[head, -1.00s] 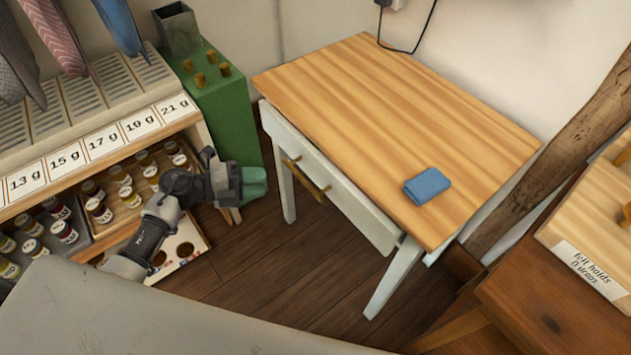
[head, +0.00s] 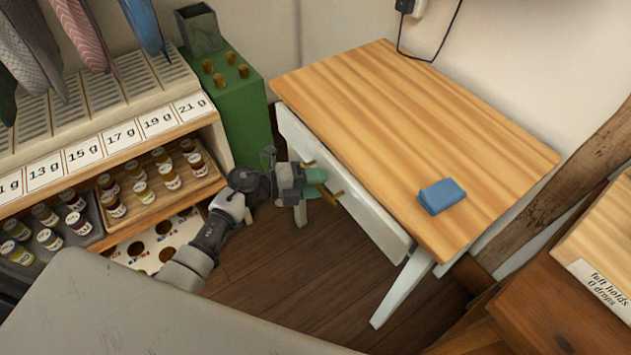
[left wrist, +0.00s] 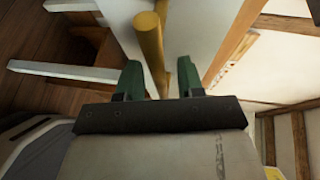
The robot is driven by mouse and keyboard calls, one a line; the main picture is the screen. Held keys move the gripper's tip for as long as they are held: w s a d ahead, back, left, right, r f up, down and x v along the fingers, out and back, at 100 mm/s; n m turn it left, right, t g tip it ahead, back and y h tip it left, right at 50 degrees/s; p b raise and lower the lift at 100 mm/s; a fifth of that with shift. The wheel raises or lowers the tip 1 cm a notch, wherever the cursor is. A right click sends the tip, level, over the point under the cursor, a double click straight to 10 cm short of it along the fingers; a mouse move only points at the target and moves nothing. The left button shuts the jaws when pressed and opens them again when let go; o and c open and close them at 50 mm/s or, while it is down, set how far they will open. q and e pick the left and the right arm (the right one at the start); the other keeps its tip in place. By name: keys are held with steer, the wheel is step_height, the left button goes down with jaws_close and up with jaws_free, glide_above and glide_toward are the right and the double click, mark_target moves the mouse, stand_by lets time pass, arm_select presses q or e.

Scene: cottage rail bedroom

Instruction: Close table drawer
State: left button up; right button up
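The table (head: 420,135) has a striped wooden top and white legs. Its white drawer front (head: 372,222) faces my left arm and stands out a little past the top's edge. A brass bar handle (head: 337,198) is on the drawer front, partly hidden by my gripper. My left gripper (head: 320,182) is at the handle's far end. In the left wrist view, its green fingers (left wrist: 159,75) are apart, with the brass handle (left wrist: 150,45) just ahead, in line with the gap. I cannot tell whether they touch it. My right gripper is not in view.
A blue folded cloth (head: 441,196) lies on the tabletop. A green cabinet (head: 240,110) stands behind my left gripper. A shelf with several small jars (head: 140,190) is at left. A wooden cabinet (head: 560,290) is at right. Floor between is clear.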

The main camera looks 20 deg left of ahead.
mark_target(330, 174)
arm_select(q)
steer(key=shift+c, duration=0.5)
jaws_close()
steer(key=w+d, duration=0.2)
steer(key=w, duration=0.1)
steer(key=shift+w+d+b, duration=0.25)
steer(key=shift+d+b, duration=0.05)
steer(key=shift+b, duration=0.1)
steer(key=shift+r, duration=0.1)
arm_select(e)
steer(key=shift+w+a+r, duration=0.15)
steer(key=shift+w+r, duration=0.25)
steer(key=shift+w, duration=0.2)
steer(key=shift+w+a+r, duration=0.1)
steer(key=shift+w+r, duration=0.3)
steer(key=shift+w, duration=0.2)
arm_select(q)
steer(key=shift+o, duration=0.5)
jaws_free()
